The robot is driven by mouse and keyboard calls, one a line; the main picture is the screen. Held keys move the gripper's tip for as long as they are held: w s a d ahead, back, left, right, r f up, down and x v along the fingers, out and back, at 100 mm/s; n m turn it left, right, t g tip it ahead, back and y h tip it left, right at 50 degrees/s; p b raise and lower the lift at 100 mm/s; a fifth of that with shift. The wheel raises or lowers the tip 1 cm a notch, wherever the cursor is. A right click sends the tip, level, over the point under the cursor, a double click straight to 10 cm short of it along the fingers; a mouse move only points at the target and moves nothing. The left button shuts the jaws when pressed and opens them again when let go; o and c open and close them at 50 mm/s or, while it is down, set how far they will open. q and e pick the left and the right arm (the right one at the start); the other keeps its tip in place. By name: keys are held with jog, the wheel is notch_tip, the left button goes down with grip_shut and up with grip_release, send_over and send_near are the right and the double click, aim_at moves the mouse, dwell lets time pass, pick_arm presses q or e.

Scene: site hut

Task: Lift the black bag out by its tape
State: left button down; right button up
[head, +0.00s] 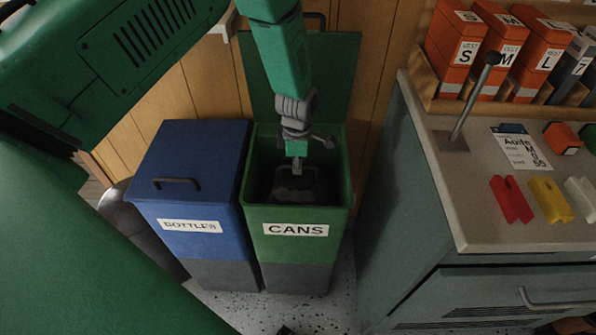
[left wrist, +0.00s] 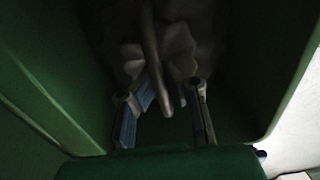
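The black bag (head: 293,186) lies low in the open green bin labelled CANS (head: 295,246); it is dark and hard to make out. My left gripper (head: 297,168) points down into the bin's mouth, above the bag. In the left wrist view, its two fingers (left wrist: 161,95) stand apart. A pale, narrow strip, seemingly the tape (left wrist: 153,50), runs down between them. The dark folds of the bag (left wrist: 185,45) show behind it. I cannot tell whether the fingers touch the strip. My right gripper does not show in either view.
A shut blue bin labelled BOTTLES (head: 190,226) stands directly left of the green bin. The green bin's raised lid (head: 335,75) stands behind its mouth. A counter (head: 480,215) with coloured blocks and a lever is on the right. The bin walls are close around my gripper.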

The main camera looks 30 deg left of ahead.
pick_arm(q)
jog(key=shift+r+p, duration=2)
jog(key=shift+r, duration=0.8)
notch_tip(320, 180, up, 9)
jog(key=p, duration=0.7)
notch_tip(320, 180, up, 9)
jog(key=p, duration=0.7)
jog(key=shift+p, duration=0.35)
